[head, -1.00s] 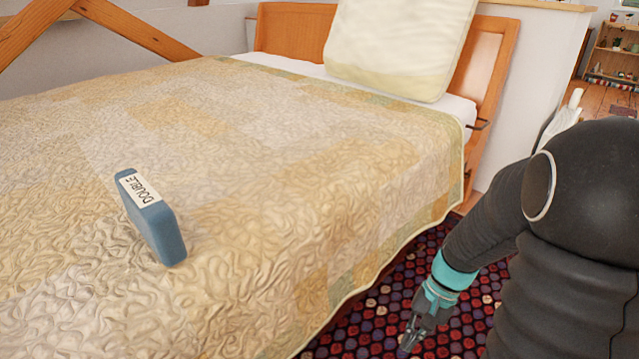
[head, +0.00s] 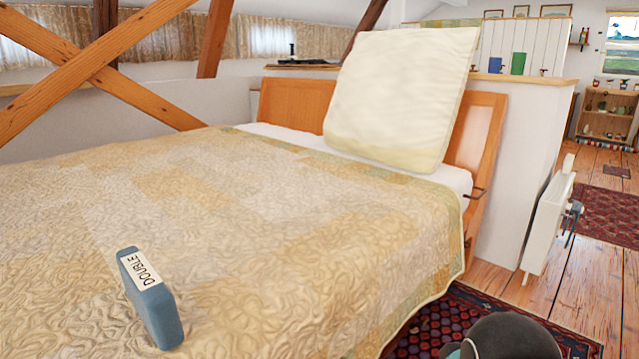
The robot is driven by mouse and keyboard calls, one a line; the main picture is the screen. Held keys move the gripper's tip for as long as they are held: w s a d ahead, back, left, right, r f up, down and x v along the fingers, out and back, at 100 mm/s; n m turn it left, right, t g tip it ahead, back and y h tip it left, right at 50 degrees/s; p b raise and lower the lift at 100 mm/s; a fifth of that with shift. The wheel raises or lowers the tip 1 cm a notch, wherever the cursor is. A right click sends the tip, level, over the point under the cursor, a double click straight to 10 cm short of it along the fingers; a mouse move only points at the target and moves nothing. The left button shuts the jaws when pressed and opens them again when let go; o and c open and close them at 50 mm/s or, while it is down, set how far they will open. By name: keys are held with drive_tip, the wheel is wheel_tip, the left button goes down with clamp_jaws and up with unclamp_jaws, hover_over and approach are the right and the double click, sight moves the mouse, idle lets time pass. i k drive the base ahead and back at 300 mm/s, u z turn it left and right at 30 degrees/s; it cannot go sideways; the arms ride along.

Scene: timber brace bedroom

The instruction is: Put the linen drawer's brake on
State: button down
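No linen drawer or brake shows that I can make out. A blue block (head: 155,310) labelled "DOUBLE" stands upright on the quilt of the bed (head: 330,210), near the bottom left of the head view. The bed's near side drops to a dark red patterned rug, and its lower part is mostly out of frame. My gripper is not in view; only a dark rounded part of my arm shows at the bottom edge, right of centre.
A cream pillow (head: 400,95) leans on the wooden headboard (head: 485,150). A white panel with a dark fitting (head: 550,225) stands right of the low wall. Wooden floor (head: 600,270) lies open at the right, with another red rug (head: 615,215) farther back. Crossed timber braces (head: 100,70) stand behind the bed.

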sight(413, 326)
drive_tip(key=k, duration=0.65)
drive_tip(key=z, duration=0.65)
drive_tip(key=i, duration=1.75)
drive_tip(key=u, duration=0.35)
